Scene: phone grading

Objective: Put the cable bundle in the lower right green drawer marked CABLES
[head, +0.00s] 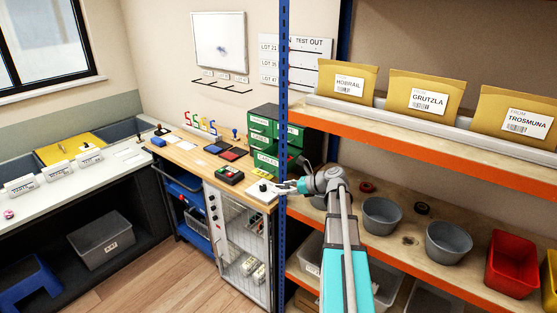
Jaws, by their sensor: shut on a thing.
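The green drawer cabinet (259,146) stands at the right end of the wooden bench, partly behind the blue shelf post. A white label low on its front appears to read CABLES (265,159). My gripper (281,187) is at the bench's right end, in front of and below the cabinet, beside the blue post. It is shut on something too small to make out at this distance. I cannot pick out the cable bundle for certain. A small dark thing (263,187) lies on a white surface just left of the gripper.
The blue post (284,90) stands close by my gripper. A dark red and green device (230,174) and ink pads (233,154) lie on the bench (187,147). Orange-edged shelves with envelopes (427,95) and grey bowls (382,214) fill the right. A wire-fronted cabinet (240,245) stands below.

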